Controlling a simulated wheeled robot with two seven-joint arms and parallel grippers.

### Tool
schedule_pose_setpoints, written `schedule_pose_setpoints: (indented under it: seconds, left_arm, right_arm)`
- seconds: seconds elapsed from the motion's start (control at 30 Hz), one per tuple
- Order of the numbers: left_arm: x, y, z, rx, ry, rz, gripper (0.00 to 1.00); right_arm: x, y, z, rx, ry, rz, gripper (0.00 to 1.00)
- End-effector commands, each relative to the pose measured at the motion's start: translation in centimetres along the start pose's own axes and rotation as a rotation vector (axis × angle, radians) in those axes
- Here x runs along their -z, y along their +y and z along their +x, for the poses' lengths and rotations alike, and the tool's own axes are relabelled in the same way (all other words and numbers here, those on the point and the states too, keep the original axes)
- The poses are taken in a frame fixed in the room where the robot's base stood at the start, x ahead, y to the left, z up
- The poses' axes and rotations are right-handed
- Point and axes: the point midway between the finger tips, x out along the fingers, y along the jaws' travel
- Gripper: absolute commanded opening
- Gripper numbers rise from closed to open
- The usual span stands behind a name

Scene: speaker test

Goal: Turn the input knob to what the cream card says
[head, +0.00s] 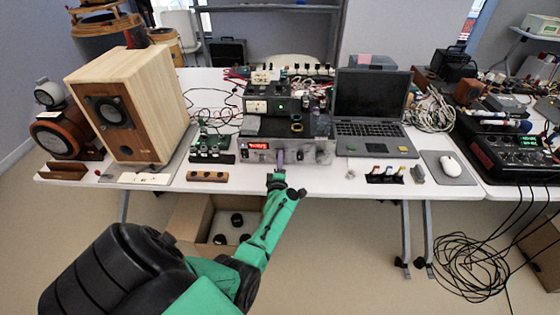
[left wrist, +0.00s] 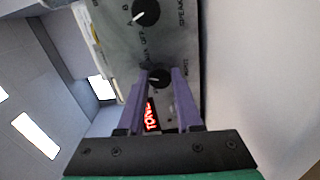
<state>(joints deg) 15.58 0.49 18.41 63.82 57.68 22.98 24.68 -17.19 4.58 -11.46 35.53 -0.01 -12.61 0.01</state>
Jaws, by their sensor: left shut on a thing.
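A silver amplifier (head: 318,152) with a red lit display (head: 258,146) stands at the table's front edge. My left gripper (head: 280,157), with purple fingers, is at its front panel. In the left wrist view a black knob (left wrist: 158,77) with a white pointer mark sits between the fingertips, and the gripper (left wrist: 160,80) is shut on it. Its label is too blurred to read. Another black knob (left wrist: 146,11) beside it has A, B and OFF marks. My right gripper is out of view.
A wooden speaker (head: 150,95) and a green circuit board (head: 208,146) are left of the amplifier. A laptop (head: 370,130) and a mouse (head: 450,165) are to the right. An open cardboard box (head: 190,215) is on the floor below. Cables hang at the far right.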

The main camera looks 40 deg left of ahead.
Motion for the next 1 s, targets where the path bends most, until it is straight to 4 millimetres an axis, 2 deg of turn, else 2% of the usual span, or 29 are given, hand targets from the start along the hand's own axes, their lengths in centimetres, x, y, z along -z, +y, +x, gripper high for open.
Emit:
schedule_pose_setpoints:
  seconds: [0.03, 0.07, 0.1, 0.13, 0.43, 0.57, 0.67, 0.8, 1.0]
  left_arm:
    - [0.0, -0.2, -0.1, 0.003, 0.0, -0.001, 0.0]
    - [0.0, -0.2, -0.1, 0.003, 0.0, -0.001, 0.38]
    - [0.0, -0.1, -0.1, 0.003, 0.0, -0.001, 0.53]
    - [0.0, -0.1, -0.1, 0.003, 0.0, -0.001, 0.64]
    - [0.0, 0.0, -0.1, 0.001, 0.0, -0.001, 0.64]
    - [0.0, 0.2, -0.9, 0.002, 0.0, -0.001, 0.64]
    - [0.0, 0.4, -2.7, 0.005, -0.001, 0.0, 0.64]
    - [0.1, 0.5, -6.8, 0.007, -0.002, 0.0, 0.64]
    - [0.1, 0.3, -12.3, 0.005, 0.0, -0.002, 0.64]
  right_arm:
    - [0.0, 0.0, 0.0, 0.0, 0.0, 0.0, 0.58]
    - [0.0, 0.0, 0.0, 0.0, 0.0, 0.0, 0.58]
    - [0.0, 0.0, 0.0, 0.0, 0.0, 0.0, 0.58]
    - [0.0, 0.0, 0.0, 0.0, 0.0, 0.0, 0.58]
    - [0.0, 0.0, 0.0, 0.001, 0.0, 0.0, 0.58]
    - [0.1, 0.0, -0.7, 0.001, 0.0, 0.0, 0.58]
    - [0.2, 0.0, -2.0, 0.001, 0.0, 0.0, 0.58]
    - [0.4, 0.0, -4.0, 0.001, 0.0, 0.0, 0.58]
    - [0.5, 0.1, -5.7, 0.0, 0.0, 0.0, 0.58]
